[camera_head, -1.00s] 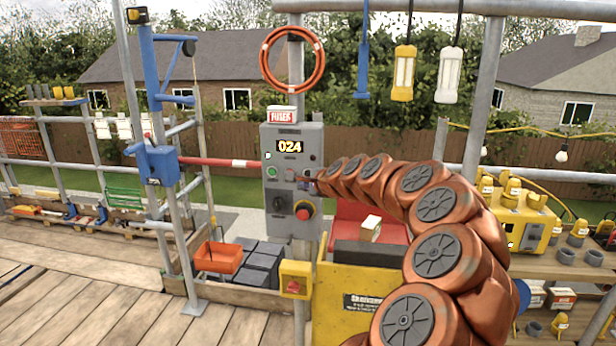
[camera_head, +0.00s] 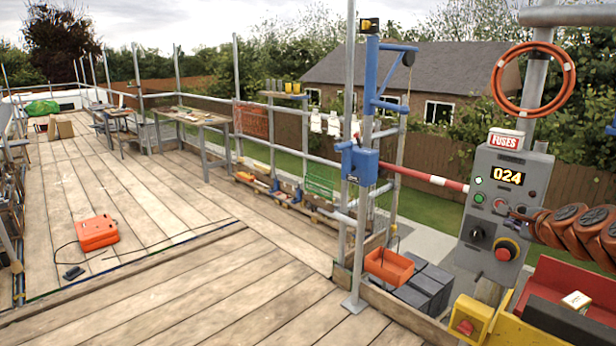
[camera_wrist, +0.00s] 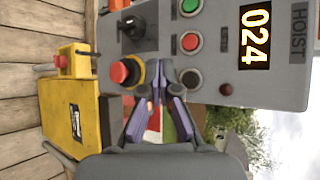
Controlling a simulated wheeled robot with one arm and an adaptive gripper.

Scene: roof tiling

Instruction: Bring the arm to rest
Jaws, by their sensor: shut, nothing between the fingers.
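My orange-brown arm (camera_head: 590,230) enters from the right edge in the head view and reaches the grey hoist control panel (camera_head: 483,247). My gripper (camera_head: 514,213) is small there, close to the panel's red button (camera_head: 499,205). In the wrist view my gripper (camera_wrist: 175,80) is shut and empty, its dark fingers in front of the panel (camera_wrist: 280,88). The red button (camera_wrist: 190,42) shows just beyond the fingertips, beside the emergency stop (camera_wrist: 121,72). I cannot tell whether the tips touch the panel. The display (camera_head: 507,176) reads 024.
A yellow box (camera_wrist: 75,118) with a red button sits beside the panel in the wrist view. A blue hoist post (camera_head: 368,100) and a red-and-white bar (camera_head: 430,180) stand left of the panel. An orange case (camera_head: 97,232) lies on the open wooden deck (camera_head: 180,280).

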